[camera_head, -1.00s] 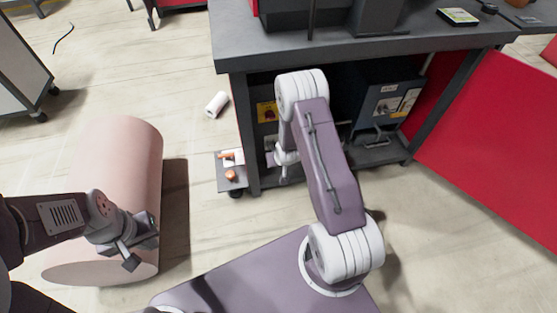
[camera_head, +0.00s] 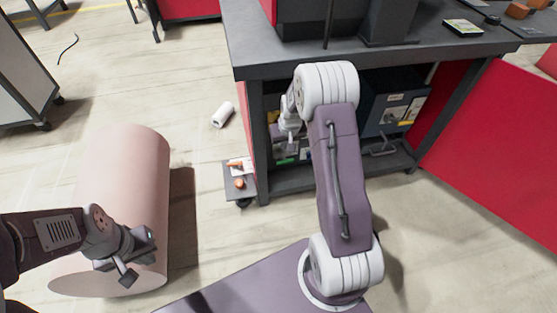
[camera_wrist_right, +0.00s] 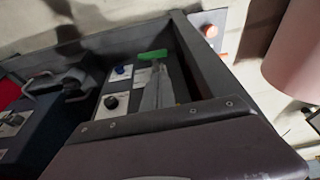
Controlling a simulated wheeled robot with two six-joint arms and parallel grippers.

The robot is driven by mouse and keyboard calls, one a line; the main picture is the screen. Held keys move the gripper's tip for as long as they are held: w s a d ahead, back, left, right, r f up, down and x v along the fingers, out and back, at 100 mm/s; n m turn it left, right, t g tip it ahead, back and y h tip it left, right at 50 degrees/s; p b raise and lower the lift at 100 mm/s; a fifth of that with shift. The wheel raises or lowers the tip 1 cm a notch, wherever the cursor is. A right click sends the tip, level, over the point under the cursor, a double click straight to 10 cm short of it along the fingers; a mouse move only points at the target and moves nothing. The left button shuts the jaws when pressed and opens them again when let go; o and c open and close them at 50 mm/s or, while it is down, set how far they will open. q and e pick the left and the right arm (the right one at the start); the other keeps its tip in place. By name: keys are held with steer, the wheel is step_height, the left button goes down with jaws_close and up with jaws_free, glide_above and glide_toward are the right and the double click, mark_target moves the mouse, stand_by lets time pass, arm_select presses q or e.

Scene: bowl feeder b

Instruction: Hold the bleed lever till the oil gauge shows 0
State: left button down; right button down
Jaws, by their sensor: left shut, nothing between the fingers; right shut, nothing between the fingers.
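A green handle (camera_wrist_right: 152,54), which looks like the bleed lever, shows in the right wrist view; a small green spot (camera_head: 285,161) shows under the bench in the head view. My right gripper (camera_wrist_right: 158,82) appears as a grey shape whose tip is at or close beside the green handle; whether they touch I cannot tell. It is shut and empty. In the head view it reaches under the bench, mostly hidden by my arm. My left gripper (camera_head: 127,268) is shut and empty, in front of the pink cylinder. I cannot make out the oil gauge or its reading.
A blue knob (camera_wrist_right: 121,70) and a black knob (camera_wrist_right: 111,102) sit beside the green handle. The dark bench (camera_head: 285,65) and its legs frame the space. A blue-grey box (camera_head: 395,105) stands inside right. The pink cylinder (camera_head: 125,190) and a small side shelf (camera_head: 238,193) are left.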

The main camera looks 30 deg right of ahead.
steer(key=shift+w+d+r, duration=0.3)
steer(key=shift+d+r, duration=0.25)
steer(key=shift+w+d+r, duration=0.25)
steer(key=shift+d+r, duration=0.25)
steer(key=shift+r, duration=0.05)
steer(key=b, duration=0.7)
glide_above(286, 161)
steer(key=w, duration=0.2)
steer(key=f, duration=1)
steer(key=shift+s+d+f, duration=0.1)
steer(key=shift+d+f, duration=0.05)
steer(key=shift+d, duration=0.05)
steer(key=shift+s+a+f+b, duration=0.1)
steer(key=shift+s+f+b, duration=0.15)
steer(key=shift+f+b, duration=0.25)
steer(key=shift+s+f+b, duration=0.25)
steer(key=shift+f+b, duration=0.1)
steer(key=shift+f, duration=0.2)
steer(key=shift+s+f, duration=0.2)
steer(key=shift+f, duration=0.05)
steer(key=shift+f+b, duration=0.1)
steer(key=shift+b, duration=0.2)
steer(key=shift+s, duration=0.1)
steer(key=shift+s+a, duration=0.1)
